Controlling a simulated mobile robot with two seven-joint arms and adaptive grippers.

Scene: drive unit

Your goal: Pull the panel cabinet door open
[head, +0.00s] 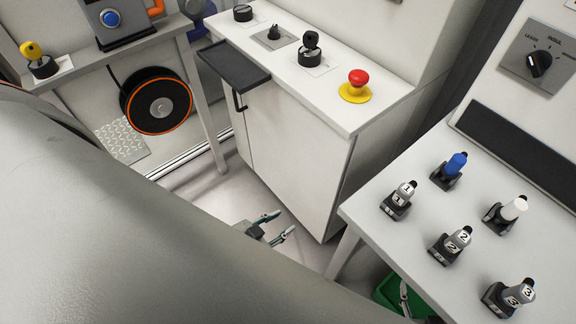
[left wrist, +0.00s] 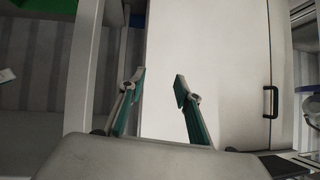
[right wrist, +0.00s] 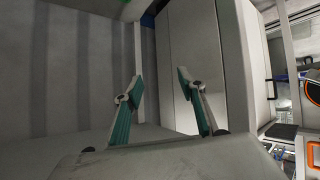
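The panel cabinet (head: 295,160) is white and stands under the control panel in the head view. Its door looks shut, with a dark bar handle (head: 238,101) near the front's left side. In the left wrist view the pale door (left wrist: 215,70) fills the middle, and the handle (left wrist: 270,102) is upright at the right. My left gripper (head: 284,221) is low in front of the cabinet, right of and well below the handle in the head view. Its fingers (left wrist: 159,80) are apart and empty. My right gripper (right wrist: 159,84) is also open and empty, and apart from the handle.
A black shelf (head: 234,65) juts out above the handle. A red emergency button (head: 355,86) and joysticks sit on the panel top. A white table (head: 400,245) with several small switches stands at the right, with a green bin (head: 388,292) below. A cable reel (head: 157,102) is at the left.

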